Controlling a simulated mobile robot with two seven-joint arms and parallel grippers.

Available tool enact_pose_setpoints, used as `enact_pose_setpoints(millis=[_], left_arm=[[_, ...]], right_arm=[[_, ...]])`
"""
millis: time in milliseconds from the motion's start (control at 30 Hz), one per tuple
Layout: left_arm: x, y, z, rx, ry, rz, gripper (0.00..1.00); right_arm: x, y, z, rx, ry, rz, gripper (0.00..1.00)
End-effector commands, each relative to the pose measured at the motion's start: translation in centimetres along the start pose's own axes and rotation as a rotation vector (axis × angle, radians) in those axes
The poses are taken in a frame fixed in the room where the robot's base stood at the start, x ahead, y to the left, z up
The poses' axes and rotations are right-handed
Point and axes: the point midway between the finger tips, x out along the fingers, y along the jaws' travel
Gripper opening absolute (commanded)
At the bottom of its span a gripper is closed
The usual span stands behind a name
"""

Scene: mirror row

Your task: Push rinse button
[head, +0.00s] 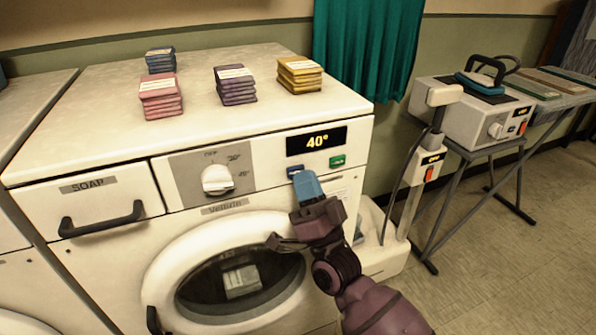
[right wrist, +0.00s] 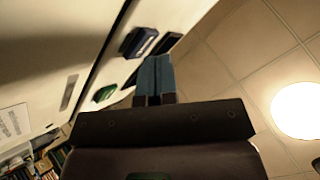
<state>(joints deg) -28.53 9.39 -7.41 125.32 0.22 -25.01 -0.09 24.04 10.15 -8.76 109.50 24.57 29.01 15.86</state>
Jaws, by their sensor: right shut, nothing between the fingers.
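The washing machine's front panel (head: 270,155) carries a blue button (head: 295,171) and a green button (head: 338,161) below a display (head: 317,141) reading 40°. I cannot read which one is labelled rinse. My right gripper (head: 306,180) is shut and empty, its blue fingertips just in front of and below the blue button, partly covering that area. In the right wrist view, the shut fingers (right wrist: 154,75) point towards the panel near the blue button (right wrist: 138,42); the green button (right wrist: 104,93) is to their left. I cannot tell whether the fingertips touch the panel. My left gripper is not in view.
Folded cloth stacks (head: 238,84) stand on top of the machine. The round door (head: 230,275) is below the panel, the soap drawer (head: 88,205) at left. A post with a lit switch (head: 431,160) and an ironing table (head: 475,120) stand at right.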

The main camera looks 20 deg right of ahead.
Motion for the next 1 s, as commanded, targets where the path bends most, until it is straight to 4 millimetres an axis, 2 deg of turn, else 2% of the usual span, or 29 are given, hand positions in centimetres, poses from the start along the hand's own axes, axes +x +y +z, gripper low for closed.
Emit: enact_pose_setpoints(millis=[33,133,1000], left_arm=[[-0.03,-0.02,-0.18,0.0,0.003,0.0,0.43],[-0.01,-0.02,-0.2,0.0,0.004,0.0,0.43],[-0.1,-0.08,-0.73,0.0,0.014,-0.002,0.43]], right_arm=[[0.81,0.07,-0.4,-0.019,0.015,-0.007,0.0],[0.89,0.12,-0.36,-0.019,0.015,-0.007,0.0],[0.77,-0.12,-0.62,-0.02,0.016,-0.008,0.0]])
